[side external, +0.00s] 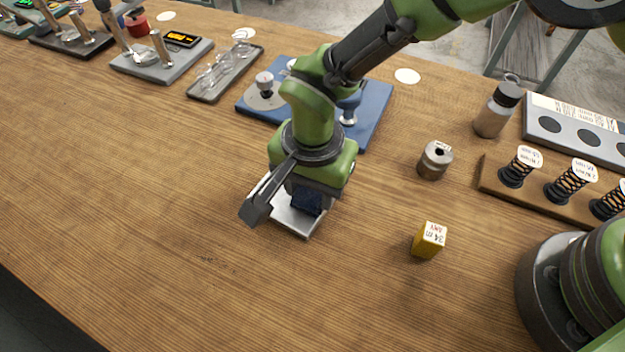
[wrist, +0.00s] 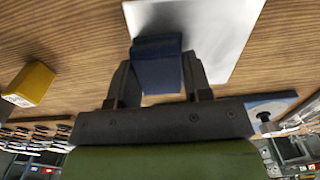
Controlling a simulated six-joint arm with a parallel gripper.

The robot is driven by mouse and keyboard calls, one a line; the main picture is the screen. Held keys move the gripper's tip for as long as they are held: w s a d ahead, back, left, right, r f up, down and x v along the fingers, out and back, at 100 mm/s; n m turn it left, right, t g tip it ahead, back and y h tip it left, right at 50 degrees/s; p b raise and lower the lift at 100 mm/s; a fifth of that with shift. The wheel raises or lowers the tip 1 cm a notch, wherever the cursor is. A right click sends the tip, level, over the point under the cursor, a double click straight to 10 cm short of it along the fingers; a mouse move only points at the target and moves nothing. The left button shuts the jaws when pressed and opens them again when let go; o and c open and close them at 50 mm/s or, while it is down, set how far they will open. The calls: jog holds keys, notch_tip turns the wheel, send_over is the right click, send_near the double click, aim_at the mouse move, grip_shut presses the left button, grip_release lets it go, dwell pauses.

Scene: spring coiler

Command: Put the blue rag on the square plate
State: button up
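The blue rag (wrist: 157,64) is a dark blue folded block between the fingers of my gripper (wrist: 158,78), which look closed against its two sides. In the side view the rag (side external: 306,201) shows dark under my gripper (side external: 305,198), over the right part of the square plate. The square plate (side external: 290,216) is a flat silver-grey sheet on the table. In the wrist view the plate (wrist: 220,35) spreads beyond and to the right of the rag. I cannot tell whether the rag touches the plate.
A yellow labelled block (side external: 429,240) stands right of the plate, with a metal cylinder (side external: 434,160) behind it. A blue board (side external: 372,112) with fittings lies behind my gripper. A spring rack (side external: 540,190) is at the right. The table's front left is clear.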

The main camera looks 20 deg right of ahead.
jog(key=o, duration=0.4)
jog(key=shift+c, duration=0.2)
notch_tip(320, 180, up, 12)
jog(key=shift+r, duration=0.2)
jog(key=w+d+r+n+t+y, duration=0.1)
jog(key=d+r+y, duration=0.1)
jog(key=d+r, duration=0.65)
jog(key=s+d+r+n+t, duration=0.25)
jog(key=s+d+r, duration=0.35)
jog(key=d+r, duration=0.45)
jog(key=s+d+f+n+t, duration=0.1)
jog(key=s+d+f+t, duration=0.1)
jog(key=s+d, duration=0.4)
jog(key=shift+s+d+f+t, duration=0.15)
jog(key=shift+s+f+t, duration=0.15)
jog(key=shift+s+t, duration=0.6)
